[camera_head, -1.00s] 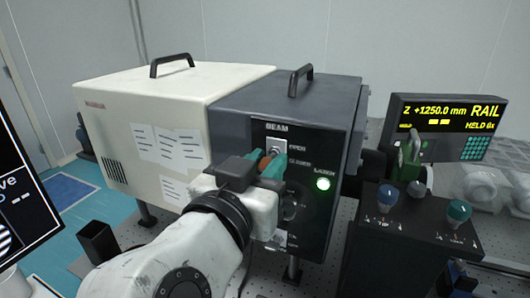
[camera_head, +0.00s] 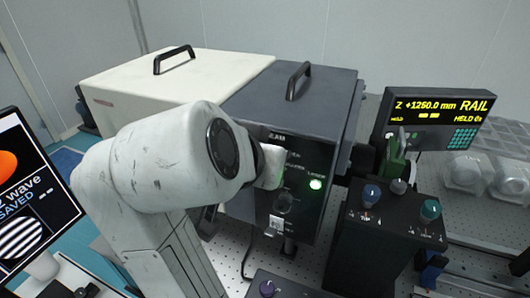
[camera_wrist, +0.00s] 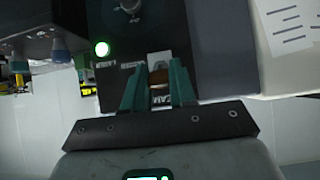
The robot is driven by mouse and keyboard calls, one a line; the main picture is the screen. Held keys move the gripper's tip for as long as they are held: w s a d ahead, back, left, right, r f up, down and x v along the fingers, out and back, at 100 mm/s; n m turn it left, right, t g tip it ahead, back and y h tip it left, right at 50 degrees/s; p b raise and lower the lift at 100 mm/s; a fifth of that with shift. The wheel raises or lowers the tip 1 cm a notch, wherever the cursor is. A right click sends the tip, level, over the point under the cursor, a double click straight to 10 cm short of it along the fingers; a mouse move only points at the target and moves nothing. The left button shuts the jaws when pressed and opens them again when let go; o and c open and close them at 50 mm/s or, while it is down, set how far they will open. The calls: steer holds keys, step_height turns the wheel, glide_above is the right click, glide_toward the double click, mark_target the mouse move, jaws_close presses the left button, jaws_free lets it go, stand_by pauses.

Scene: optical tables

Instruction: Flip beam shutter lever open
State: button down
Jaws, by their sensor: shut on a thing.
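The dark shutter box (camera_head: 315,98) has a black front panel (camera_head: 296,205) labelled BEAM, with a lit green lamp (camera_head: 316,184). In the head view my arm covers the shutter lever and my fingers. The wrist view shows the panel upside down, with the lamp (camera_wrist: 102,48) at the left. A pale plate (camera_wrist: 160,58) shows just beyond the fingertips. The lever's exact position is mostly hidden.
A cream housing (camera_head: 135,91) adjoins the box on the left. A dark control box with knobs (camera_head: 385,235) stands close at the right, below a RAIL display (camera_head: 437,118). A monitor (camera_head: 33,195) is at the left edge.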

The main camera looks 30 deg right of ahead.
steer(key=shift+w+r, duration=0.1)
steer(key=shift+r, duration=0.15)
steer(key=c, duration=1.2)
jaws_free()
steer(key=shift+o, duration=1.4)
steer(key=shift+d+f, duration=0.1)
steer(key=v, duration=1)
steer(key=shift+a+r, duration=0.25)
steer(key=shift+r, duration=0.05)
